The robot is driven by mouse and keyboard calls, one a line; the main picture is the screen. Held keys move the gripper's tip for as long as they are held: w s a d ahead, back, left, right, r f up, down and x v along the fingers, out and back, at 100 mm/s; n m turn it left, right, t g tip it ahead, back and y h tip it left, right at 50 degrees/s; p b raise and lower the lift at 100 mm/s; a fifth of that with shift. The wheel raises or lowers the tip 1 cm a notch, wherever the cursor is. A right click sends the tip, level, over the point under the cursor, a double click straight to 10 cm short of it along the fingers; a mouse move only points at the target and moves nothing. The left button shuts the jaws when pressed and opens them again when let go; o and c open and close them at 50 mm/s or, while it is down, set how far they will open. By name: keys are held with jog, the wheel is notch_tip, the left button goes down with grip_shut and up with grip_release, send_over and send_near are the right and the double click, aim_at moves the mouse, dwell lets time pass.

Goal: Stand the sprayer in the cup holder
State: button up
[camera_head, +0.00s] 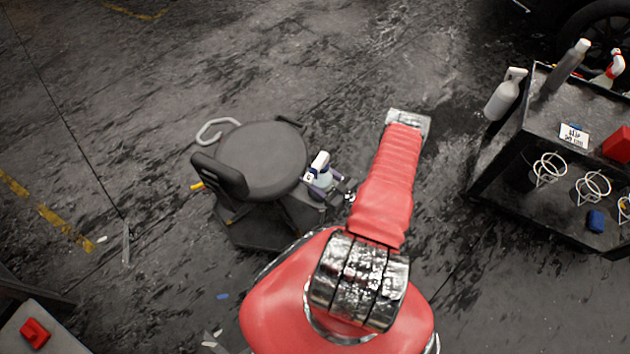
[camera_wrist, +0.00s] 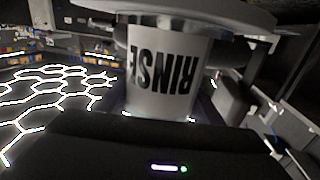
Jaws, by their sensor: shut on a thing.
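The sprayer (camera_head: 320,170), a pale bottle with a white and dark blue top, is upright beside the right edge of the black stool's seat. My gripper (camera_head: 335,190) is shut on it from the right. In the wrist view, which is upside down, the sprayer's white side with the word RINSE (camera_wrist: 165,75) fills the middle. A dark flat surface lies close to the bottle's lower end there. Dark parts surround the bottle in the head view; I cannot tell whether one is the cup holder, or whether the bottle is inside it.
The black stool (camera_head: 265,155) has a backrest at left and a low base. A dark cart (camera_head: 530,140) at right carries wire rings (camera_head: 548,168), bottles and a red box (camera_head: 617,144). The floor between stool and cart is mostly clear.

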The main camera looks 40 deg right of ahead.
aim_at(329, 191)
dwell(0.3)
jog(key=shift+f, duration=2.05)
jog(key=o, duration=1.5)
jog(key=shift+f, duration=0.1)
jog(key=shift+c, duration=0.2)
jog(key=shift+s+d, duration=0.3)
jog(key=shift+s, duration=1.7)
jog(key=shift+s+d, duration=0.3)
jog(key=shift+s, duration=1.65)
jog(key=shift+s+d, duration=0.3)
jog(key=shift+s, duration=1.7)
